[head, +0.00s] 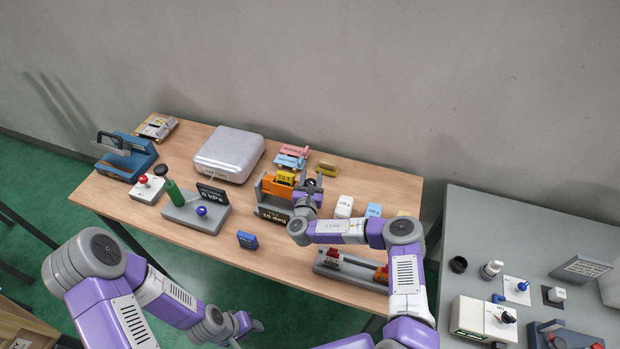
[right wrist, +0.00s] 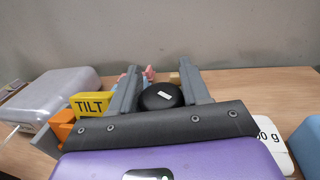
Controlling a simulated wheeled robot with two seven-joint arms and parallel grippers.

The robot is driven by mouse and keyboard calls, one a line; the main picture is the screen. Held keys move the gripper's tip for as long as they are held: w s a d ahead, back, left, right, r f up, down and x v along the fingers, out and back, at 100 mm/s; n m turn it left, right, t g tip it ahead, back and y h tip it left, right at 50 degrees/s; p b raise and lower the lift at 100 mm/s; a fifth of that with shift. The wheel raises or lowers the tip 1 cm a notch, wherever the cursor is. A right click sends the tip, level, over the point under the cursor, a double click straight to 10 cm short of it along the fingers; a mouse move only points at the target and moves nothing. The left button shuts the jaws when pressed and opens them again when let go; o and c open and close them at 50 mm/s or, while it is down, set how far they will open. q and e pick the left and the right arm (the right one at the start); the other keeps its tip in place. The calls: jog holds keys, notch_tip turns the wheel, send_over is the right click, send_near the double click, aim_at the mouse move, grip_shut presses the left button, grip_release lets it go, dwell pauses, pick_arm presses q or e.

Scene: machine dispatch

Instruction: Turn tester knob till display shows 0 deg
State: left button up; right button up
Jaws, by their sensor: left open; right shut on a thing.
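The tilt tester (head: 272,212) stands near the middle of the wooden table, with a dark display on its front. The display text appears upside down and small; it seems to read 15 deg. A yellow TILT label (head: 284,178) tops its orange part, and it also shows in the right wrist view (right wrist: 92,104). My right gripper (head: 304,188) is at the tester's right side. In the right wrist view its two fingers are around a round black knob (right wrist: 160,97) with a white mark, shut on it. My left gripper (head: 250,326) is open, low in front of the table, away from the tester.
A green-handled device (head: 196,214) with its own dark display stands left of the tester. A blue block (head: 247,240) lies near the front edge. White (head: 344,207) and light-blue blocks stand right of my right gripper. A grey table (head: 470,240) with several devices is at right.

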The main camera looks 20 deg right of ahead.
jog(key=m+g+h, duration=0.3)
jog(key=h, duration=0.1)
jog(key=shift+s+d+m+h, duration=0.1)
jog(key=shift+s+m+h, duration=0.05)
jog(key=shift+m+h, duration=0.25)
jog(key=shift+s+d+f+m+g+h+b, duration=0.1)
jog(key=shift+m+g+h+b, duration=0.15)
jog(key=shift+m+g+h, duration=0.3)
jog(key=shift+d+m+g+h+b, duration=0.1)
jog(key=shift+m+g+h+b, duration=0.1)
jog(key=shift+m+g+h, duration=0.35)
jog(key=m+g+b, duration=0.1)
jog(key=m+g+h+b, duration=0.1)
jog(key=g, duration=0.1)
jog(key=g+h+b, duration=0.1)
jog(key=shift+s+d+m, duration=0.1)
jog(key=shift+s+m, duration=0.15)
jog(key=shift+m, duration=0.15)
jog(key=m+g+h+b, duration=0.1)
jog(key=m+g+b, duration=0.1)
jog(key=g+b, duration=0.1)
jog(key=shift+s+d, duration=0.1)
jog(key=shift+s, duration=0.05)
jog(key=shift+r+g+b, duration=0.2)
jog(key=shift+g+b, duration=0.25)
jog(key=shift+g, duration=0.05)
jog(key=shift+r, duration=0.1)
jog(key=o, duration=1)
jog(key=shift+c, duration=0.2)
